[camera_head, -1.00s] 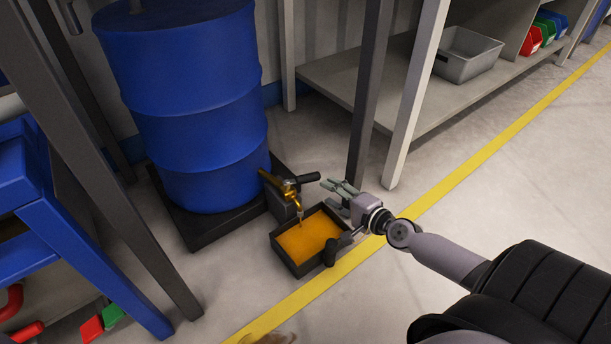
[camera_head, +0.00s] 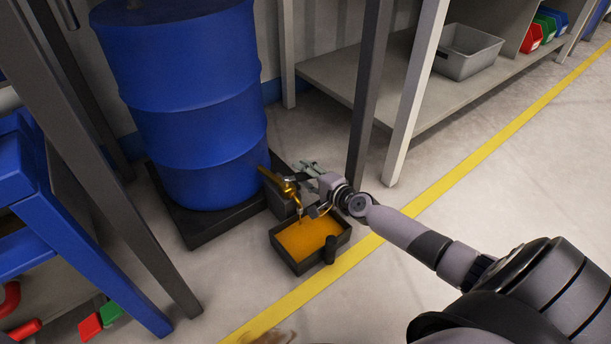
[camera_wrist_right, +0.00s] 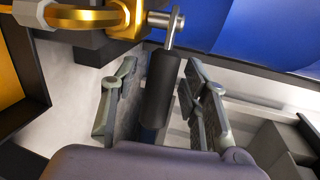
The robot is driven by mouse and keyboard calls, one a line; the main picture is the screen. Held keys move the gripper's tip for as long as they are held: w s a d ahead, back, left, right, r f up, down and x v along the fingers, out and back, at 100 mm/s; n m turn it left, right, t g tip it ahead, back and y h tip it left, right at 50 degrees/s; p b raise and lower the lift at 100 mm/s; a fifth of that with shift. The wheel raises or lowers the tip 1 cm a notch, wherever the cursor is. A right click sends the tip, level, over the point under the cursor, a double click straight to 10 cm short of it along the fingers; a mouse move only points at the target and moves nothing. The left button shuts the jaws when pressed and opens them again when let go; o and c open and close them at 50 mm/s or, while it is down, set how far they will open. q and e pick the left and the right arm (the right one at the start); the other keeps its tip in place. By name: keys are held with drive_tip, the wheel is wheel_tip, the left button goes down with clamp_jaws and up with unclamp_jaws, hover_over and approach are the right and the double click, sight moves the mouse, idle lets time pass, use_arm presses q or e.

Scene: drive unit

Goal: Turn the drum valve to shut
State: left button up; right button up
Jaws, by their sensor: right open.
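The blue drum (camera_head: 200,120) stands at the left in the head view. A brass valve (camera_head: 285,187) sticks out low on its right side, and its brass body shows at the top of the right wrist view (camera_wrist_right: 125,20). The valve's lever has a black grip (camera_wrist_right: 162,85) on a metal stem. My right gripper (camera_head: 308,168) is at the valve. In the wrist view the gripper's fingers (camera_wrist_right: 160,100) are open, one on each side of the black grip, with gaps visible. An orange stream falls from the spout. My left gripper is not in view.
A dark tray (camera_head: 335,250) holding orange liquid sits on the floor under the spout. The drum stands on a black base (camera_head: 205,232). Rack posts (camera_head: 370,90) rise behind my gripper. A blue frame (camera_head: 95,260) is at the left.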

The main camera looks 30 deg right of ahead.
drive_tip(key=shift+c, duration=0.4)
clamp_jaws()
idle(0.4)
